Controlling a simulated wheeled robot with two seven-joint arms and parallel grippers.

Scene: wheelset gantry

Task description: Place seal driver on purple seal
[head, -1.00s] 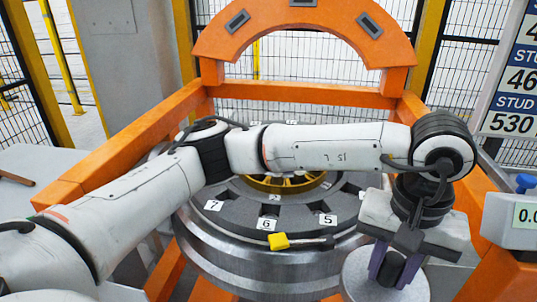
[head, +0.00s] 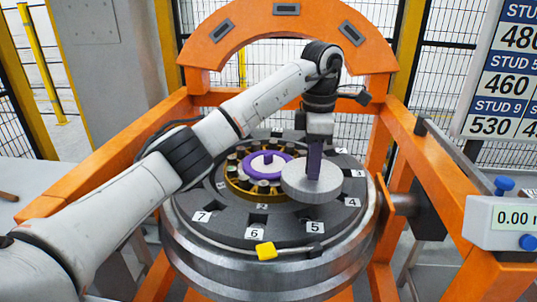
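My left gripper (head: 314,168) reaches in from the left and points down. Its purple fingers are shut on the seal driver, a flat round light-grey disc (head: 300,185). The driver's handle is hidden between the fingers. The disc is held above the right part of the dark numbered ring. The purple seal (head: 287,157) is a ring set in the golden bearing (head: 245,188) at the centre of the wheelset. The disc is right of the seal and covers part of the bearing's right side in the picture. My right gripper is not in view.
The dark numbered ring (head: 228,228) surrounds the bearing. A yellow-handled tool (head: 266,250) lies on its front edge. An orange gantry frame (head: 221,48) arches behind, with beams on both sides. A readout box (head: 500,222) stands at the right.

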